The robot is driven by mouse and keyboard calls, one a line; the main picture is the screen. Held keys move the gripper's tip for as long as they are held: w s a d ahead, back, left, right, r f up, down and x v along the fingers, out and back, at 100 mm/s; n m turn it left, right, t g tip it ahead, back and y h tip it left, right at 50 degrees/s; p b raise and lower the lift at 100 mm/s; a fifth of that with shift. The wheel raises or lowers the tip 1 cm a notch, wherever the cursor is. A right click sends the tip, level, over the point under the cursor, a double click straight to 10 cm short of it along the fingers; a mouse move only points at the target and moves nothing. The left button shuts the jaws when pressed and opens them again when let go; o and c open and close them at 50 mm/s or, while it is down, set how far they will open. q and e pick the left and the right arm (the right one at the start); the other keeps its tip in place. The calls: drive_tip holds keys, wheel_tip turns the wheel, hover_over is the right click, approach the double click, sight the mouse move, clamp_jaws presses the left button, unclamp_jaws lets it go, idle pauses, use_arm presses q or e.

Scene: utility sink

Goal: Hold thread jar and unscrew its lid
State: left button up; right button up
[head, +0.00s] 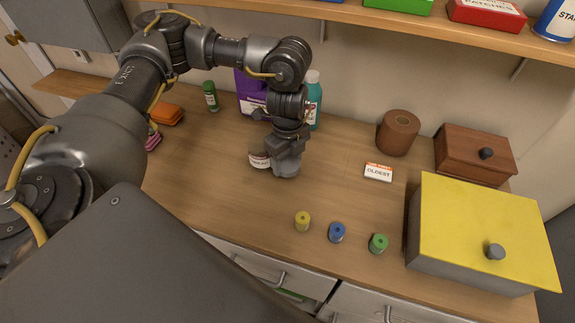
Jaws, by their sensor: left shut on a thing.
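The jar (258,160), with a white and dark red label, is on the wooden counter near its middle, mostly hidden behind my left gripper. My left gripper (284,168) comes down from above at the jar's right side and is shut on it. The lid cannot be made out behind the gripper. Three small thread spools stand in front and to the right: a yellow one (302,221), a blue one (337,232) and a green one (378,243). My right gripper is not in view.
Behind the jar stand a purple container (249,92) and a teal bottle (313,100). A green bottle (211,96) is farther left. To the right are a brown roll (398,133), an "OLDEST" card (378,172), a wooden box (475,155) and a yellow-lidded box (480,225).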

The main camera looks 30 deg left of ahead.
use_arm(q)
wheel_tip(320, 180, down, 3)
drive_tip(key=shift+a+r, duration=0.1)
drive_tip(key=shift+r, duration=0.1)
drive_tip(key=shift+s, duration=0.1)
drive_tip(key=shift+f, duration=0.15)
drive_tip(key=o, duration=1.1)
